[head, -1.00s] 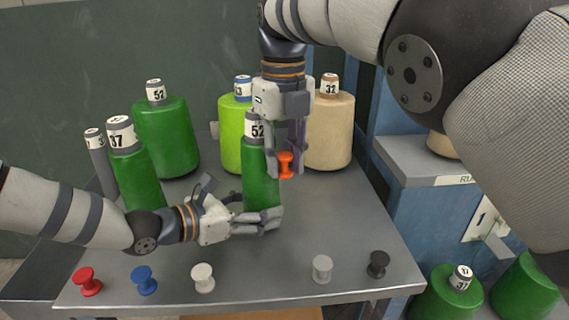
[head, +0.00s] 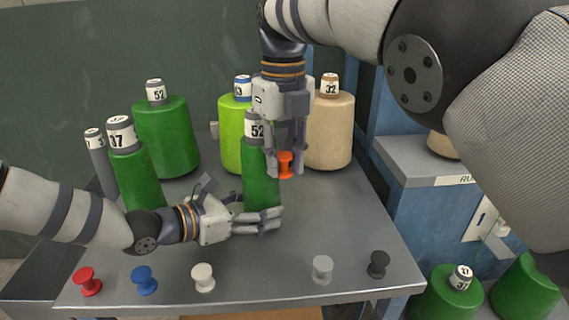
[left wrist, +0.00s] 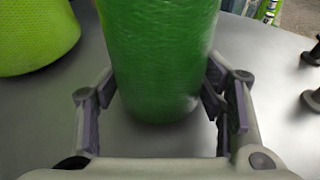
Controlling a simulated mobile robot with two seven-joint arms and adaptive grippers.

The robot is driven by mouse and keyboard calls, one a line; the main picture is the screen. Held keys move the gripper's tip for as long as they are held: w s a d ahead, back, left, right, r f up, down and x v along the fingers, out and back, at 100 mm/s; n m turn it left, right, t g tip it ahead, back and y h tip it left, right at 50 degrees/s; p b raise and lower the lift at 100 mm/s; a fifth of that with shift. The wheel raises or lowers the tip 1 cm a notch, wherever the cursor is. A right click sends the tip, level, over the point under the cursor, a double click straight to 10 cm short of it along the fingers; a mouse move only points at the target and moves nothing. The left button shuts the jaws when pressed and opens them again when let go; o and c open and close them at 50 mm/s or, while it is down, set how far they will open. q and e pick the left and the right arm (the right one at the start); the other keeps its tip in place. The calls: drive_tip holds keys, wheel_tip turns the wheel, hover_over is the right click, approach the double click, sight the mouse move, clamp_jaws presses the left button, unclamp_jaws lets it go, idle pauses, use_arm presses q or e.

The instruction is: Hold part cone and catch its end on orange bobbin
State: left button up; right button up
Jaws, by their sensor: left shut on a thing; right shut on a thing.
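The part cone is a slim green cone (head: 261,185) with a "52" band near its top, standing upright on the grey table. My left gripper (head: 262,214) is shut on its lower part, low over the tabletop. In the left wrist view the green cone (left wrist: 160,60) stands between the two fingers. The orange bobbin (head: 286,160) is held between the fingertips of my right gripper (head: 285,170), which points down just right of the cone's upper part. The gripper hides part of the cone's top. I see no thread end.
Behind stand a large green cone (head: 165,140), a lime cone (head: 232,145) and a tan cone (head: 330,135). Another slim green cone (head: 138,180) stands left. Red (head: 87,282), blue (head: 145,280), white (head: 203,278), grey (head: 322,269) and black (head: 378,264) bobbins line the front edge.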

drive_tip(key=s+d, duration=0.1)
drive_tip(key=d, duration=0.1)
drive_tip(key=s+d, duration=0.1)
drive_tip(key=d, duration=0.1)
drive_tip(key=shift+s+d, duration=0.1)
drive_tip(key=shift+s, duration=0.25)
idle(0.5)
drive_tip(key=s+a+n, duration=0.3)
drive_tip(key=s+n, duration=0.1)
drive_tip(key=n, duration=0.8)
drive_tip(key=shift+w+a, duration=0.5)
drive_tip(key=shift+w, duration=0.3)
drive_tip(key=shift+w+a, duration=0.5)
drive_tip(key=shift+w, duration=0.3)
drive_tip(key=shift+w+a, duration=0.5)
drive_tip(key=shift+w, duration=0.3)
drive_tip(key=shift+w+a+f, duration=0.1)
drive_tip(key=shift+w+a, duration=0.25)
drive_tip(key=shift+w, duration=0.35)
idle(1.8)
drive_tip(key=shift+s, duration=0.1)
